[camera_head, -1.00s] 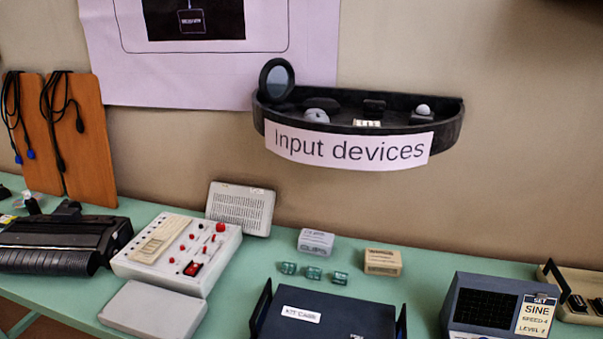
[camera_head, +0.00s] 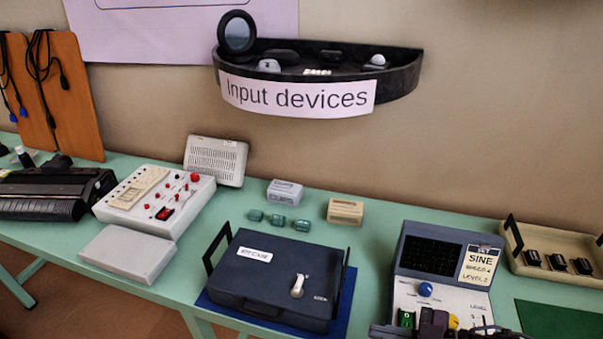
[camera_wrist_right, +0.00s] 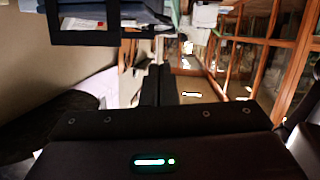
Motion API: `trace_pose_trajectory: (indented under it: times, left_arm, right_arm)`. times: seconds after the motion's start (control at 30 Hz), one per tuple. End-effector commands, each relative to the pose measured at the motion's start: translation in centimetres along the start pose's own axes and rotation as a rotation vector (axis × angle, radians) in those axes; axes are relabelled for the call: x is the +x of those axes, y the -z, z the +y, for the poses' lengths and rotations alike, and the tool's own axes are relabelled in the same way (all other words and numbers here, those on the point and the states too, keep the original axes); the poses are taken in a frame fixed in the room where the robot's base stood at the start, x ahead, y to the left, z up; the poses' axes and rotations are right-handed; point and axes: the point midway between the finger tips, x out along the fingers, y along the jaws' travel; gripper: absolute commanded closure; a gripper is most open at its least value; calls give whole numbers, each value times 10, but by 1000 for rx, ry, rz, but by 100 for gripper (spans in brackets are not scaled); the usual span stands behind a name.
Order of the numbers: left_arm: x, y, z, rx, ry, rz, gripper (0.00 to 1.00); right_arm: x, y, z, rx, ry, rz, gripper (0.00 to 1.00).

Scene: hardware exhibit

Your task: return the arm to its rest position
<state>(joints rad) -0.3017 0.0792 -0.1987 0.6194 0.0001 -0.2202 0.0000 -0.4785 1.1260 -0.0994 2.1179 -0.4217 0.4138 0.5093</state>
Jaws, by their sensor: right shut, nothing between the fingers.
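My right gripper shows in the right wrist view (camera_wrist_right: 160,70): two dark fingers lie side by side, shut, with nothing between them. In the head view a dark part of my right gripper (camera_head: 436,326) shows at the bottom edge, in front of the grey-blue device (camera_head: 425,262) with the "SINE" label, and most of it is cut off by the frame. My left gripper is not in view.
A dark blue case (camera_head: 270,275) lies on the green table (camera_head: 375,230). A white control box (camera_head: 150,197) with red knobs stands to its left. A tan tray (camera_head: 555,250) is at right. The black wall shelf (camera_head: 405,80) hangs above.

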Motion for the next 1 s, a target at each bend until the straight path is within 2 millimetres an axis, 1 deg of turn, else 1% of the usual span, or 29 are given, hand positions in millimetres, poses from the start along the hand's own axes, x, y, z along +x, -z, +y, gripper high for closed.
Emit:
trace_pose_trajectory:
  times: [0.27,0.4,0.53,0.63,0.77,0.9,1.0]
  left_arm:
    - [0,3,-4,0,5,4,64]
    - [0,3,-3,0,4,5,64]
    - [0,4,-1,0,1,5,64]
    - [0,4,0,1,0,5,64]
    - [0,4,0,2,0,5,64]
    - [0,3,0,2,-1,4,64]
    - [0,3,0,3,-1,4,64]
  right_arm:
    - [16,-6,17,-9,-188,-76,100]
    - [22,-11,30,4,-323,-146,100]
    - [21,-19,43,57,-485,-256,100]
    - [12,-27,49,141,-620,-380,100]
    - [-7,-41,43,292,-739,-560,100]
    - [-24,-52,24,449,-784,-714,100]
    - [-32,-55,8,545,-785,-797,100]
